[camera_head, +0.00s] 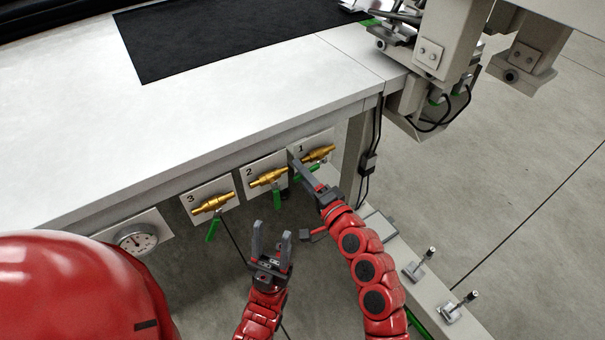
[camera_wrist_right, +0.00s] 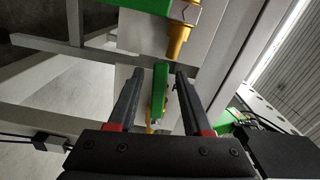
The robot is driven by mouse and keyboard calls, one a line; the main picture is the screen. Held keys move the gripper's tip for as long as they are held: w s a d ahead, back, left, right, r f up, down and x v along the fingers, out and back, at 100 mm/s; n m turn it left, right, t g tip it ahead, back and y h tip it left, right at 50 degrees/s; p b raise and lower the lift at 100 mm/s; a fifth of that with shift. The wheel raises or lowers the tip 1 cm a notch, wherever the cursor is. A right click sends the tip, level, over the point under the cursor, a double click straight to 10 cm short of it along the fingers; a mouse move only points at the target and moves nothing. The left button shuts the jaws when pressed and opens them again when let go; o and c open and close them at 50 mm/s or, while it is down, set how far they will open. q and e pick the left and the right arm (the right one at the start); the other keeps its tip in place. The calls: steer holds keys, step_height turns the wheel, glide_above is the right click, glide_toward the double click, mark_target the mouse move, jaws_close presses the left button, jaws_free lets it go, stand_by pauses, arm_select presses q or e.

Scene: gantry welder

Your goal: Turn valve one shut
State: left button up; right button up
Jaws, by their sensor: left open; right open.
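Valve one is a brass valve (camera_head: 318,153) on the plate marked 1, under the table's front edge. Its green handle (camera_head: 307,172) sticks out to the lower left, partly behind my right gripper. My right gripper (camera_head: 297,168) is at valve one. In the right wrist view its two open fingers (camera_wrist_right: 158,98) have the green handle (camera_wrist_right: 160,88) between them, with a gap on either side.
Valve two (camera_head: 267,177) and valve three (camera_head: 211,204) sit to the left, each with a green handle. A round gauge (camera_head: 137,238) is farther left. The white table (camera_head: 230,95) lies above. A low rail with clamps (camera_head: 425,275) is at the lower right.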

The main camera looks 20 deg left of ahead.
jaws_close()
stand_by(1.4)
